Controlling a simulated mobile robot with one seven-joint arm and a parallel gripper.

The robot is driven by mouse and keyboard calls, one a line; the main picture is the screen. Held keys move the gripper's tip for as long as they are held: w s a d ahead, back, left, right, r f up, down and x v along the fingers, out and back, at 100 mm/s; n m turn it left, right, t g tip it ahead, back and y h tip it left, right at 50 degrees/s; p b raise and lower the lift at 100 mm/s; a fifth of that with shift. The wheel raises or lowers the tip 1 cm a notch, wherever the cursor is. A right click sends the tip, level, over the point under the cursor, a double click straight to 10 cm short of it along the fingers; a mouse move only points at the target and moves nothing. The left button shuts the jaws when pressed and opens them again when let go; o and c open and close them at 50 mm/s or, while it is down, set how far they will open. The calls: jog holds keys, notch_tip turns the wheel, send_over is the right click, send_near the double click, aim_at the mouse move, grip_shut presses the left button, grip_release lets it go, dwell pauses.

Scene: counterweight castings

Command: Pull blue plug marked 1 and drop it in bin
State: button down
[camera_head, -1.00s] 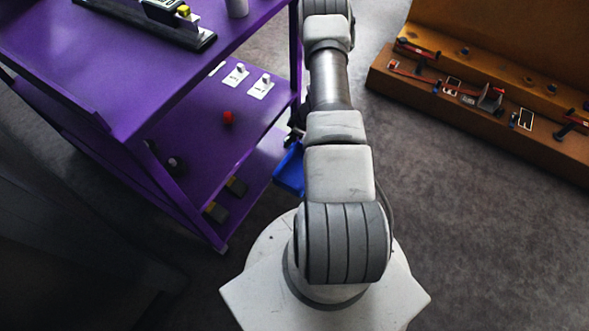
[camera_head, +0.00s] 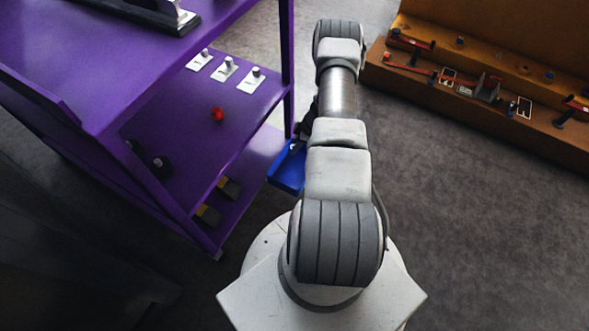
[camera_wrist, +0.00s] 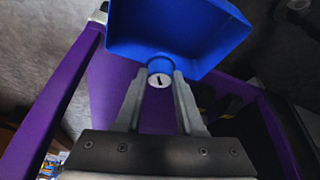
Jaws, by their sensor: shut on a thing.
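The blue plug (camera_wrist: 159,66), with a round white face marked 1, is between the two grey fingertips of my gripper (camera_wrist: 160,84) in the wrist view. My gripper is shut on it. The blue bin (camera_wrist: 190,28) lies just beyond the plug at the top of the wrist view, and the plug overlaps the bin's near edge there. The height of the plug over the bin cannot be told. In the head view the bin (camera_head: 286,172) hangs at the right side of the purple cart, partly behind my arm. My gripper and the plug are mostly hidden there.
The purple cart (camera_head: 145,95) fills the left, with a red knob (camera_head: 217,114) and white plates with grey knobs (camera_head: 226,69) on its middle shelf. A brown wooden bench or crate (camera_head: 400,76) with fittings stands at the right. Grey floor lies open between them.

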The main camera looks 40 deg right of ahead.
jog(key=shift+f, duration=0.1)
jog(key=shift+c, duration=2.2)
grip_release()
jog(key=p+v, duration=0.6)
jog(key=v, duration=1.1)
jog(key=shift+r, duration=0.25)
jog(key=shift+s, duration=0.15)
